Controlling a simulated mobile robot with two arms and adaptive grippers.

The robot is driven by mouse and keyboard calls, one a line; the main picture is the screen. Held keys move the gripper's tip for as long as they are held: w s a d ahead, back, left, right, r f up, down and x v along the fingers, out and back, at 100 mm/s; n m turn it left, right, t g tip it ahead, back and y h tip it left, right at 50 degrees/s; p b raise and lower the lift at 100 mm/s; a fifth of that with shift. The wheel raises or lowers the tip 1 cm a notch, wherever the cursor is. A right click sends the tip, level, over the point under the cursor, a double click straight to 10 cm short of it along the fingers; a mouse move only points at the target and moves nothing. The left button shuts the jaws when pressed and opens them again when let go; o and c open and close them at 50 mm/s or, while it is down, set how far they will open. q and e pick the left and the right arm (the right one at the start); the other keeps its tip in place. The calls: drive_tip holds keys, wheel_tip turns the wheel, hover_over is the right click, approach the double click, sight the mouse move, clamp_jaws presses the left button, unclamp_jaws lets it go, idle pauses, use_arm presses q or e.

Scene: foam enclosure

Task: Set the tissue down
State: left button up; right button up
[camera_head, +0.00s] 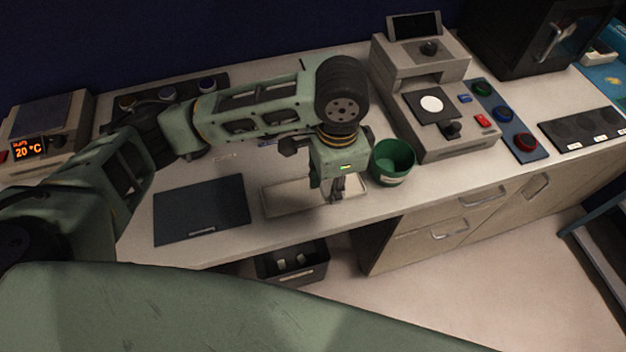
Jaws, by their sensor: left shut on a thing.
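My left gripper (337,190) points down over the right part of a shallow pale tray (283,199) on the counter. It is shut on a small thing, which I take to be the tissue. The fingers hide most of it, so its shape does not show, and I cannot tell whether it touches the tray. A green cup (393,165) stands just right of the gripper. My right gripper is not in view.
A dark flat mat (202,209) lies left of the tray. A grey device (440,130) with a white disc stands right of the cup. A dark open bin (292,272) holding small pale pieces is below the counter's front edge. A dark panel with knobs (165,93) lies behind my arm.

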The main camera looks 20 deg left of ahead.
use_arm(q)
drive_tip(key=p, duration=0.1)
hover_over(313, 191)
wheel_tip(313, 191, down, 4)
drive_tip(key=shift+r, duration=0.1)
wheel_tip(313, 191, down, 3)
drive_tip(key=shift+f+p, duration=0.15)
drive_tip(key=shift+p, duration=0.5)
drive_tip(key=shift+f, duration=0.45)
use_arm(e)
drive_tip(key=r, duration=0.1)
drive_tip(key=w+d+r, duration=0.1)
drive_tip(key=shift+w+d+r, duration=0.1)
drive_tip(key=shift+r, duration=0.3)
use_arm(q)
drive_tip(key=o, duration=0.7)
drive_tip(key=shift+f, duration=0.1)
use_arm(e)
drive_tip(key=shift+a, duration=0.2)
